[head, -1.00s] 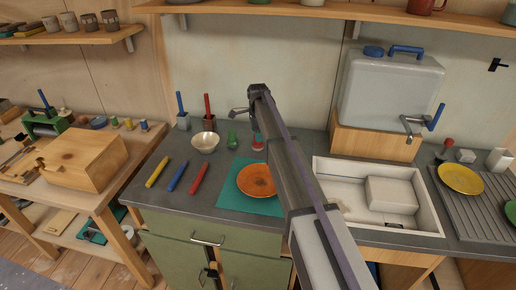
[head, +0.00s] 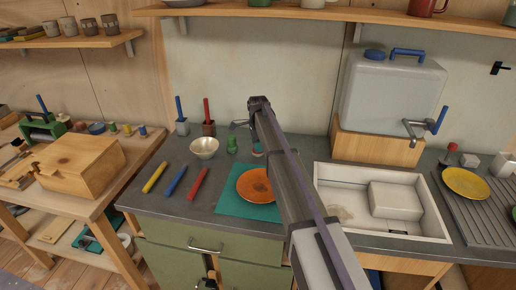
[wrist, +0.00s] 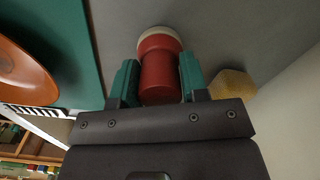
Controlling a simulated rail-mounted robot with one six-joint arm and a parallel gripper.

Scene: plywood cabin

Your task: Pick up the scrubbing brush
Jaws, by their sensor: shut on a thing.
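The scrubbing brush (wrist: 160,68), a round red body with a pale wider end, is between the two green fingers of my gripper (wrist: 158,80) in the wrist view. The fingers are shut on its sides. Its pale end is toward the grey counter; I cannot tell whether it touches it. In the head view my arm hides most of the gripper, and only a small part of the brush (head: 257,150) shows beside the arm, behind the orange plate.
An orange plate (head: 256,186) lies on a teal mat (head: 230,205). A green item (head: 232,145) and a pale bowl (head: 204,148) stand to the left. A yellowish block (wrist: 232,84) is close right of my gripper. The sink (head: 345,215) is to the right.

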